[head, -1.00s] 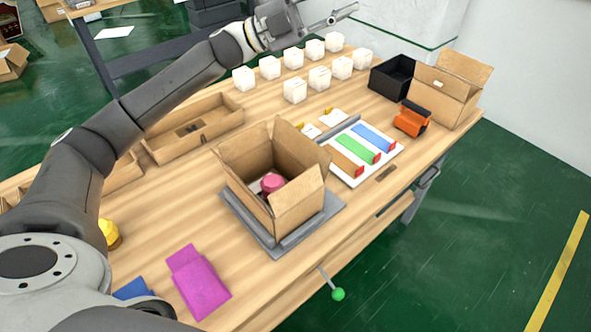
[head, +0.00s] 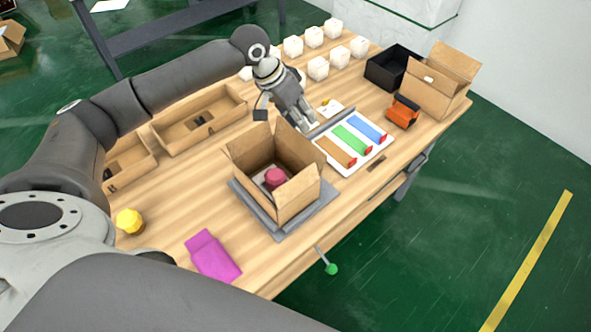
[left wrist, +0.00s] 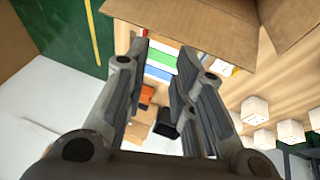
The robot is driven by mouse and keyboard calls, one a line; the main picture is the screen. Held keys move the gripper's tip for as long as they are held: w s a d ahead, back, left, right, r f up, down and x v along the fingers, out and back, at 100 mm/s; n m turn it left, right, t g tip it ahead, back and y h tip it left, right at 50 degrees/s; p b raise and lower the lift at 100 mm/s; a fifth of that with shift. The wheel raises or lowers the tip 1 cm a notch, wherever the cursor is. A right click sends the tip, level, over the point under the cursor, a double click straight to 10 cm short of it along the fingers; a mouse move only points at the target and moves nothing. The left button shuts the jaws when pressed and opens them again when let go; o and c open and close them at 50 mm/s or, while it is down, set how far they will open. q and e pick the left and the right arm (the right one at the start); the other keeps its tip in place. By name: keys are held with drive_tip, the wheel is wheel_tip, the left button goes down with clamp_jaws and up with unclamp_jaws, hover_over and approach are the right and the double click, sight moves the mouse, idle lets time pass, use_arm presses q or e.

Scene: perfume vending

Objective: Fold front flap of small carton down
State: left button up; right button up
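An open brown cardboard carton (head: 290,203) stands on a grey plate (head: 247,207) in the middle of the table, with its flaps standing up or splayed outward. A pink-red round item (head: 275,178) sits inside it. My left gripper (head: 307,124) is just behind the carton's back flap, pointing downward, and part of it is close to the flap's edge. In the left wrist view its two fingers (left wrist: 165,52) are apart with nothing between them. Cardboard of a carton (left wrist: 200,30) fills the top of that view. Whether the fingers touch the carton is unclear. My right gripper is not in view.
A white board with brown, green and blue strips (head: 371,161) lies right of the carton. An orange item (head: 403,111), a black box (head: 390,68) and another open carton (head: 432,95) stand beyond. White cubes line the back. A magenta piece (head: 213,257) lies at front.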

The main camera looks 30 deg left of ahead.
sight(295, 180)
use_arm(q)
drive_tip(key=s+g+p, duration=0.1)
drive_tip(key=s+g, duration=0.4)
drive_tip(key=s, duration=0.5)
drive_tip(key=shift+m, duration=0.5)
drive_tip(key=p+x, duration=0.1)
drive_tip(key=x, duration=0.2)
drive_tip(key=p+x, duration=0.1)
drive_tip(key=x, duration=0.6)
drive_tip(key=shift+w+d+f+p, duration=0.15)
drive_tip(key=shift+w+d+p, duration=0.1)
drive_tip(key=shift+d+p, duration=0.15)
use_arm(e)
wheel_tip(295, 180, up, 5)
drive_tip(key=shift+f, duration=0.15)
use_arm(q)
drive_tip(key=shift+c, duration=0.2)
clamp_jaws()
